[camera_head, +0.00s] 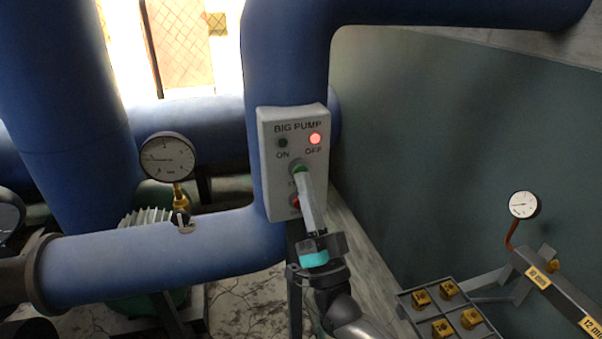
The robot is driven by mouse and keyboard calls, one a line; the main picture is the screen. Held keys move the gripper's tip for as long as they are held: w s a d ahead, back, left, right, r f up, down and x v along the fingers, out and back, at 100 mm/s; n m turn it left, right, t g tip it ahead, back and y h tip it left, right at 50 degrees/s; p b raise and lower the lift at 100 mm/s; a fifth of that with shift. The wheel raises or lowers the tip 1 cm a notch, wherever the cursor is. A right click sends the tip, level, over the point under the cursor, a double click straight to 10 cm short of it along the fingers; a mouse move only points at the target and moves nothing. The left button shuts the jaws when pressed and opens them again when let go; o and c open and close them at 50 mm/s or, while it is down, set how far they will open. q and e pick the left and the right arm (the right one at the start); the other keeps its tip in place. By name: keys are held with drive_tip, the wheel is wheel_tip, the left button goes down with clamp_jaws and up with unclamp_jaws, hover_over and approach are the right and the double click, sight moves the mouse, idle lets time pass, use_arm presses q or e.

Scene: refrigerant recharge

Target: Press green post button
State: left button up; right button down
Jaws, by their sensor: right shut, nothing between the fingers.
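A grey control box (296,154) labelled BIG PUMP is fixed to the front of a blue vertical pipe. Its OFF lamp (316,139) glows red and its ON lamp (283,142) is dark. The green button (299,169) is below the lamps, partly covered by my right gripper. A red button (296,202) is lower down, also partly hidden. My right gripper (302,175) is shut and empty, with its fingertips at the green button. I cannot tell whether they touch it. My left gripper is not in view.
Large blue pipes (150,258) fill the left and top. A pressure gauge (167,157) stands on the lower pipe. At right, a tray (404,301) with several yellow fittings and a second gauge (523,205) stand by a grey wall (430,150).

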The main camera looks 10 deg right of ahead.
drive_tip(key=shift+w+b, duration=0.3)
drive_tip(key=shift+w, duration=0.2)
idle(0.7)
drive_tip(key=shift+s, duration=0.1)
drive_tip(key=shift+s+p, duration=0.5)
drive_tip(key=shift+s, duration=0.35)
drive_tip(key=s+p, duration=0.2)
drive_tip(key=s, duration=0.3)
drive_tip(key=shift+d, duration=0.1)
idle(0.7)
